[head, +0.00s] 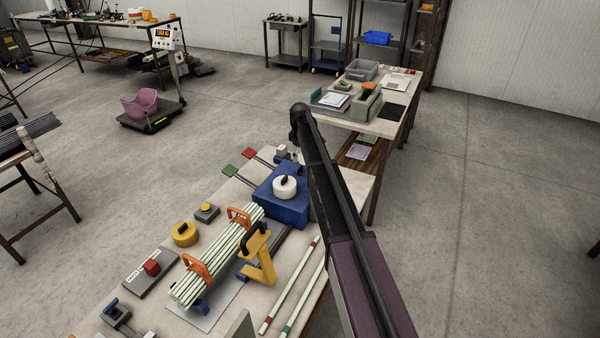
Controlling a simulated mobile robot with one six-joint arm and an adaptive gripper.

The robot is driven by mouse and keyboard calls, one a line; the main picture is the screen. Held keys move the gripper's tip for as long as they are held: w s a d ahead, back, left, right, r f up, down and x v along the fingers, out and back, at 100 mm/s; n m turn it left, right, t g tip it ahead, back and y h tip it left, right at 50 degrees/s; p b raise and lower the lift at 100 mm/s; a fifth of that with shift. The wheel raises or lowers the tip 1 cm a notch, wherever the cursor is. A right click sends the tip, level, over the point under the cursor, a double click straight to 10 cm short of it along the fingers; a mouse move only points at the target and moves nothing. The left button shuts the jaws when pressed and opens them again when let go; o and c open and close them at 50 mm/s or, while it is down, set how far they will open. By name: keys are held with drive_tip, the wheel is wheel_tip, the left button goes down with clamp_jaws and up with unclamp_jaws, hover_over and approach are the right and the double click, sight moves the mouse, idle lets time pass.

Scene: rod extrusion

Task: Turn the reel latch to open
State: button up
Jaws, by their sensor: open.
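A blue box-like unit (268,206) stands on the near workbench and carries a white round reel (283,190). A small black piece (287,180) sits on top of the reel. It may be the reel latch, but it is too small to tell which way it is turned. My arm rises from the lower right and passes just right of the blue unit, covering part of its right side. My gripper does not show; the arm's far end bends away behind its dark joint.
On the near workbench (215,318), a bundle of pale rods (217,260) lies in orange-handled holders beside a yellow stand (257,258). Two rods with coloured ends (290,286) lie to its right. A second table (386,124) with trays stands behind. Floor at right is clear.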

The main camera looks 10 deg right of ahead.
sight(300, 168)
drive_tip(key=shift+f+b, duration=2.75)
drive_tip(key=shift+f, duration=0.35)
drive_tip(key=c, duration=1.2)
